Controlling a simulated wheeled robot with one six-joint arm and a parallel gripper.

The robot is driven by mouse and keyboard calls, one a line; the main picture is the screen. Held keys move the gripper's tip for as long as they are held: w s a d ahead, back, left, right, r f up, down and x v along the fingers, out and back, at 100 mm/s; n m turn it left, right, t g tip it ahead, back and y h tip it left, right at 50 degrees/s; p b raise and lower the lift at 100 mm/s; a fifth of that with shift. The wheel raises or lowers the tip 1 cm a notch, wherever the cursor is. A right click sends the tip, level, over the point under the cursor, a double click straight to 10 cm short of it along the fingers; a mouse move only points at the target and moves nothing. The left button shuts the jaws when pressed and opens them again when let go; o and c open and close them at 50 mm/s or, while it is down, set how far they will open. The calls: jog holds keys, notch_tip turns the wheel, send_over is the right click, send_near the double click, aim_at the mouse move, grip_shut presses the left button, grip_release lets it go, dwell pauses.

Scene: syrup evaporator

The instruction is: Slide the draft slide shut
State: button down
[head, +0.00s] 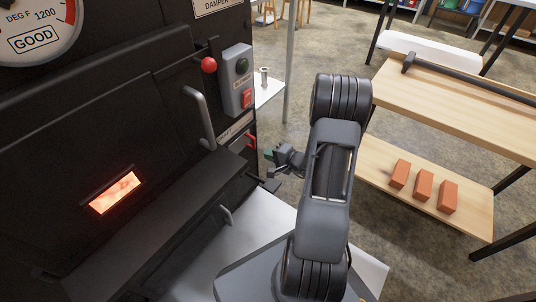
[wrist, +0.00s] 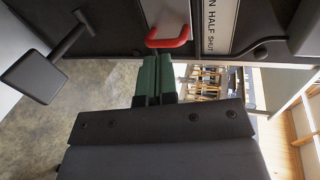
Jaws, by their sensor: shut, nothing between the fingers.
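The draft slide's red handle (head: 251,141) sits low on the right edge of the black evaporator front, below a partly hidden label plate (head: 235,127). In the wrist view the red handle (wrist: 168,39) is a U-shaped loop, with the label (wrist: 219,27) reading "HALF SHUT" to its right. My gripper (head: 269,154) is just right of and below the handle in the head view. In the wrist view the green fingers of my gripper (wrist: 154,79) are together and empty, their tips just short of the loop. I cannot tell whether they touch it.
A grey switch box (head: 238,80), a red ball knob (head: 208,65) and a grey door handle (head: 199,117) are above and left. A glowing window (head: 115,193) is in the front. A wooden bench (head: 450,90) with orange bricks (head: 423,185) on its lower shelf stands right.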

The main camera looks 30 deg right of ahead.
jog(key=n+b, duration=0.1)
jog(key=b, duration=0.1)
send_near(241, 145)
jog(key=x, duration=0.4)
jog(key=shift+a+f, duration=0.1)
jog(key=shift+f, duration=0.1)
jog(key=shift+b+x, duration=0.9)
jog(key=shift+x, duration=0.45)
jog(key=shift+r, duration=0.2)
jog(key=shift+w, duration=0.1)
